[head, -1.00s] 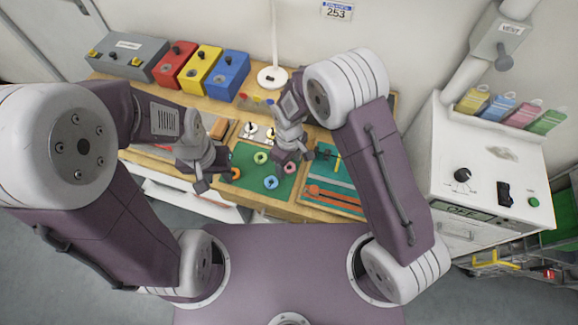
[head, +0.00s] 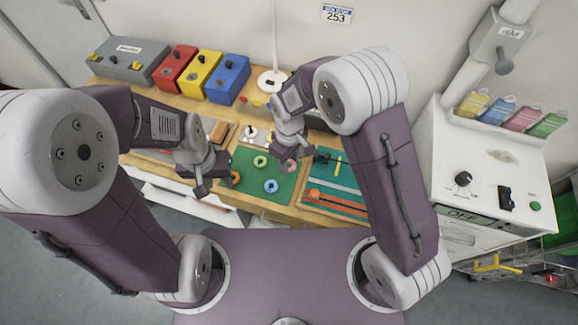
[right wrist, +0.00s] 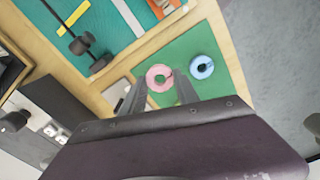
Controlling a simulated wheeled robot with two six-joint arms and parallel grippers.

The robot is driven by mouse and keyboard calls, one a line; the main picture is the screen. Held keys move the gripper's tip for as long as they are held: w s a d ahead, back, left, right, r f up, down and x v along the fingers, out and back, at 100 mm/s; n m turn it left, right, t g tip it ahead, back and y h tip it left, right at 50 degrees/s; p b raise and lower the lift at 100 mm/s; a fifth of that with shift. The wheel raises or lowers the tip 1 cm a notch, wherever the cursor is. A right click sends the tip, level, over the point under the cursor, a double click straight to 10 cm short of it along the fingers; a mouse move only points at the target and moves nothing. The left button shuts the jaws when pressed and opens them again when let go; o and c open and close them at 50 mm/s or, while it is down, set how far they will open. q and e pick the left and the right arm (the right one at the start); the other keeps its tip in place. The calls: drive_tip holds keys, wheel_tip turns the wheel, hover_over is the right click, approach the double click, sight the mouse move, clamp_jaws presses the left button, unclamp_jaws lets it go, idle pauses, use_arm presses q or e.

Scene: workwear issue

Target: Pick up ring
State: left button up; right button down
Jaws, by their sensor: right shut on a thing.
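A pink ring (head: 291,167) shows at the right side of the green mat (head: 286,190). My right gripper (head: 291,158) is over it and partly covers it. In the right wrist view the pink ring (right wrist: 160,77) sits between the two fingertips, which are shut on it. I cannot tell whether it is clear of the mat. A blue ring (head: 271,186), a green ring (head: 260,161) and an orange ring (head: 235,177) lie on the mat. My left gripper (head: 201,184) hangs at the mat's left edge, apart from the rings; its opening is unclear.
A teal tool tray (head: 340,183) with orange-handled tools is right of the mat. Red (head: 176,68), yellow (head: 201,73) and blue (head: 228,78) boxes stand behind, beside a grey box (head: 128,58). A white cabinet (head: 480,150) stands at the right.

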drive_tip(key=s+d+r, duration=0.2)
drive_tip(key=s, duration=0.1)
drive_tip(key=s+d+r, duration=0.2)
drive_tip(key=s+d, duration=0.1)
drive_tip(key=s+d+r+b, duration=0.1)
drive_tip(key=s+d+r, duration=0.1)
drive_tip(key=s+r, duration=0.1)
drive_tip(key=shift+d, duration=0.25)
